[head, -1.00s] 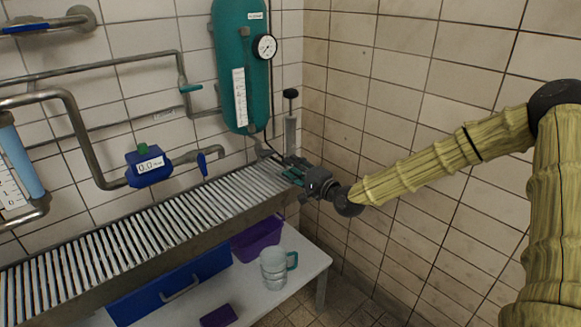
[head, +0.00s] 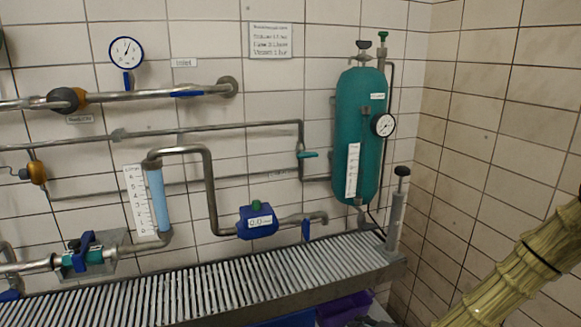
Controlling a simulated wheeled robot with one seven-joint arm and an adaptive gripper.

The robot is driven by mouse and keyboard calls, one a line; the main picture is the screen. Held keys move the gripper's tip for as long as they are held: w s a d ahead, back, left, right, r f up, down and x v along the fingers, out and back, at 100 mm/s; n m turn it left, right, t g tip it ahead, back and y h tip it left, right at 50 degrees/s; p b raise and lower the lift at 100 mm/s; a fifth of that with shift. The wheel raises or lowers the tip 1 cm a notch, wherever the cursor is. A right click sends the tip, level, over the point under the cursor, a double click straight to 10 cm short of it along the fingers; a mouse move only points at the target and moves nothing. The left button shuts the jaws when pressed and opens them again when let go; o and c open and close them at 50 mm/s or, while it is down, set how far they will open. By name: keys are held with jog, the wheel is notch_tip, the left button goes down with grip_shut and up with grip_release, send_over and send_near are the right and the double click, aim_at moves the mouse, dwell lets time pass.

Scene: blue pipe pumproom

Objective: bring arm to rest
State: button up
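My arm, in a ribbed yellow-green cover, shows at the lower right of the head view, in front of the tiled right wall. Its far end runs down toward the bottom edge. My gripper is not clearly visible; at most a dark part shows at the bottom edge near the purple bin, and I cannot tell its fingers. The arm is apart from the slatted grate (head: 190,297) and from the green tank (head: 358,135).
A hand pump (head: 396,215) stands upright at the grate's right end. A blue meter (head: 258,222), grey pipes and a gauge (head: 126,52) line the back wall. A purple bin (head: 343,307) is below the grate. The right wall (head: 470,130) is close to my arm.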

jog(key=s+a+f+n+g+h+p, duration=0.1)
jog(key=s+f+n+g, duration=0.15)
jog(key=s+f, duration=0.45)
jog(key=s+a+f+n+g+h+p, duration=0.1)
jog(key=s+a+f+n+g+p, duration=0.15)
jog(key=s, duration=0.85)
jog(key=s+d+f+n+g+h+p, duration=0.1)
jog(key=s+d+n+g, duration=0.1)
jog(key=s, duration=0.9)
jog(key=s+d+f+n+g+h+p, duration=0.1)
jog(key=s+d+n+g+h, duration=0.1)
jog(key=s, duration=0.9)
jog(key=shift+d+f+g+h, duration=0.3)
jog(key=shift+d+f+g, duration=0.1)
jog(key=shift+d+g, duration=0.35)
jog(key=shift+w, duration=0.1)
